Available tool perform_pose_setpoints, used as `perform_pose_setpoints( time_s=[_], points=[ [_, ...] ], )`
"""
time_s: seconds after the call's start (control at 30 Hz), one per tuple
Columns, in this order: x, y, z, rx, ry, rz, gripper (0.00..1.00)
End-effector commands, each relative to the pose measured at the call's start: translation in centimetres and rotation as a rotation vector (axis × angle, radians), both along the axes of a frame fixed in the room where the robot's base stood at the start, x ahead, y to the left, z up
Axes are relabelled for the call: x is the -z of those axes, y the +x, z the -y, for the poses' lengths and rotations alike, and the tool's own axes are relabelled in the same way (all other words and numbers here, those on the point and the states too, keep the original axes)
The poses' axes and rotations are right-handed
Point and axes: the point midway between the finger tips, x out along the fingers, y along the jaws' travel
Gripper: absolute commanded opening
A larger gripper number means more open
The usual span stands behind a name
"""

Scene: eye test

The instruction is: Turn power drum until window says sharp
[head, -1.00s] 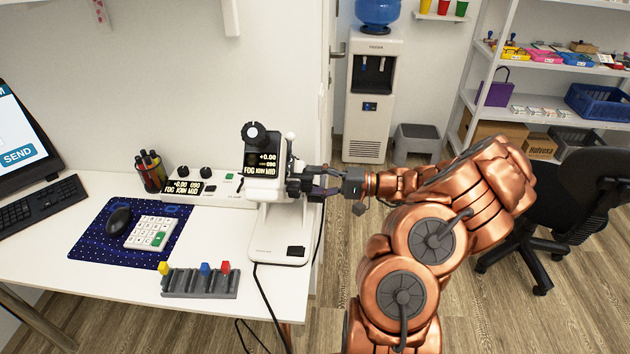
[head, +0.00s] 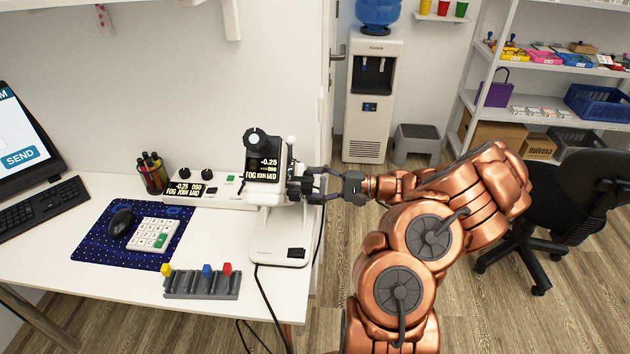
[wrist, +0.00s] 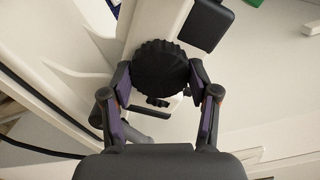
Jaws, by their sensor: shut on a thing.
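The white instrument (head: 290,222) stands at the right end of the desk. Its dark window (head: 263,167) shows -0.25, with a smaller number under it and a line that looks like "FOG JOIN MID". The power drum (wrist: 160,67) is a black ribbed wheel on the instrument's side in the wrist view. My gripper (head: 301,186) reaches it from the right, and its fingers, which also show in the wrist view (wrist: 160,78), are shut on opposite sides of the drum. In the head view the fingers largely hide the drum. A black knob (head: 254,139) sits atop the instrument.
A white console (head: 226,198) behind the instrument repeats -0.25 and the same words. A grey rack (head: 202,290) with coloured pieces, a calculator (head: 153,234) and a mouse (head: 121,223) lie to the left. A cable hangs off the front edge.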

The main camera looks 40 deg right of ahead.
Motion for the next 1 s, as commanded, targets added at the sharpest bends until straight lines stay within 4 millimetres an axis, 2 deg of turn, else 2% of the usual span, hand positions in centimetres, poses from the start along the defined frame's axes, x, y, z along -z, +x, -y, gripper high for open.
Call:
perform_pose_setpoints(
  time_s=[1.0],
  points=[
    [-0.16, -0.05, -0.02, 0.000, 0.602, -0.700, 0.25]
  ],
)
